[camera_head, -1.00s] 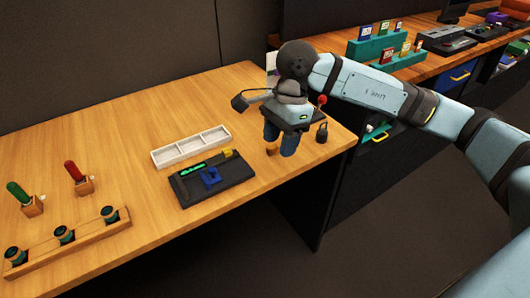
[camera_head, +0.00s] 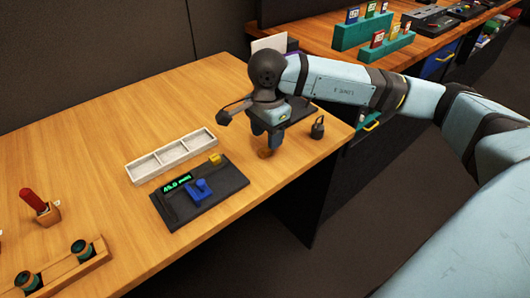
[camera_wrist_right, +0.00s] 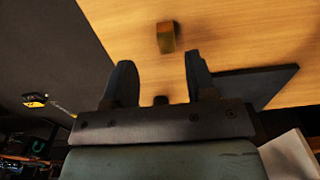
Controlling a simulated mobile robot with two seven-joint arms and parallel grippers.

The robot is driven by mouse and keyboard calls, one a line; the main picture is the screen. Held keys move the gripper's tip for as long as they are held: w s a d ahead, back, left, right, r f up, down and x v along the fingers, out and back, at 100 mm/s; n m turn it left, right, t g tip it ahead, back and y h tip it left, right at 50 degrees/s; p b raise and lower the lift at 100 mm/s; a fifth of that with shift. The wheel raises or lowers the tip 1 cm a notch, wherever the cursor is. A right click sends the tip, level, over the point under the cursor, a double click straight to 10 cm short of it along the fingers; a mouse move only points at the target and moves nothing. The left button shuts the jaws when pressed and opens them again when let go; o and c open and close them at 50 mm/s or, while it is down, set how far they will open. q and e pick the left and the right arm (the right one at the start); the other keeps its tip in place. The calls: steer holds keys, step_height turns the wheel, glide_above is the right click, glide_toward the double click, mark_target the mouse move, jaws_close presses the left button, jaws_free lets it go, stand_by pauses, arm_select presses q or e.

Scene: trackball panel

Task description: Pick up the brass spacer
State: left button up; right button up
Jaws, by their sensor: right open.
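The brass spacer (camera_head: 265,153), a small brass-brown block, rests on the wooden table (camera_head: 110,215) under my right gripper (camera_head: 265,140). In the right wrist view the spacer (camera_wrist_right: 166,38) stands beyond the tips of the two dark fingers, roughly in line with the gap between them. My right gripper (camera_wrist_right: 160,75) is open, with nothing between its fingers. In the head view its fingers partly overlap the spacer, so contact is hard to judge there. My left gripper is not in view.
A dark panel (camera_head: 228,182) with a green readout, a blue part (camera_head: 200,190) and a yellow block (camera_head: 215,159) lies left of the spacer. Behind it is a white three-compartment tray (camera_head: 172,155). A black weight-like object (camera_head: 318,127) stands near the table's right edge.

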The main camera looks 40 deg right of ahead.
mark_target(265, 148)
steer(key=f, duration=0.2)
steer(key=f+b, duration=0.1)
steer(key=f, duration=0.1)
steer(key=shift+w, duration=0.4)
steer(key=shift+f, duration=0.65)
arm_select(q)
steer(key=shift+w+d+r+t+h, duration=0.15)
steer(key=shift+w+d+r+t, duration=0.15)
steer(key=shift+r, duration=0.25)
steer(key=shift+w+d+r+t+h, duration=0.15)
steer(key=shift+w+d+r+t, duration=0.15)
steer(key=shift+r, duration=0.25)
arm_select(e)
jaws_close()
